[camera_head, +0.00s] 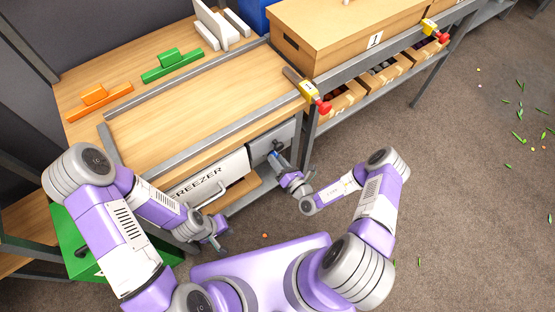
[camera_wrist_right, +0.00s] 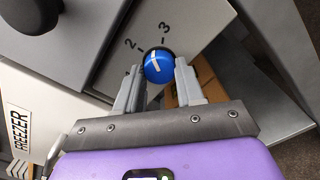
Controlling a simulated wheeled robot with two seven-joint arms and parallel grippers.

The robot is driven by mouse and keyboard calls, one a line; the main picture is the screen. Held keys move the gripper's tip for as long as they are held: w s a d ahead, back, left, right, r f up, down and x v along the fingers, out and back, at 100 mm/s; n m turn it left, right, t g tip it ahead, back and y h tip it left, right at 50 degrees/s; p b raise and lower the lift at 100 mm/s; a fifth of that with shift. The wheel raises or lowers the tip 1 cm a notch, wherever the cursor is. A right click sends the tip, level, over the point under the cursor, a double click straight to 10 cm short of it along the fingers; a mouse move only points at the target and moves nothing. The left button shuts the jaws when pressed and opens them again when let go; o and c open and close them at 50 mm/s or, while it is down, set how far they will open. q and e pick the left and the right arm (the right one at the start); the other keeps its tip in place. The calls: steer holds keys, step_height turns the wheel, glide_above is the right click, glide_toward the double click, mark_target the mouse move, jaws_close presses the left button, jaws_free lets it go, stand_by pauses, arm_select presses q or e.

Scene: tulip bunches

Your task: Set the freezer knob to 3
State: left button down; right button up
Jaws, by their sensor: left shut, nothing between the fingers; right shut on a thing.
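The freezer knob (camera_wrist_right: 158,67) is a round blue knob with a white pointer line, in the right wrist view. It sits on the grey panel (camera_wrist_right: 190,12), below the printed marks 2 (camera_wrist_right: 128,43) and 3 (camera_wrist_right: 165,27). The white line slants; I cannot tell exactly which mark it points to. My right gripper (camera_wrist_right: 158,78) is shut on the knob, one finger on each side. In the head view my right gripper (camera_head: 277,156) reaches the panel at the freezer's right end. My left gripper (camera_head: 219,243) is shut and empty, low in front of the freezer (camera_head: 198,180).
The freezer's white front has a handle (camera_head: 210,194). A wooden worktop (camera_head: 190,95) with metal rails lies above it. A green box (camera_head: 85,255) stands at the lower left. Shelving with a wooden crate (camera_head: 340,45) is at the right.

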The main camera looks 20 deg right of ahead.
steer(key=m, duration=0.5)
steer(key=shift+m+p, duration=0.4)
stand_by(0.3)
steer(key=o, duration=1)
steer(key=shift+o, duration=0.2)
steer(key=p+v, duration=0.1)
steer(key=v, duration=0.6)
steer(key=shift+s+p, duration=0.3)
steer(key=shift+p, duration=0.05)
steer(key=shift+r, duration=0.1)
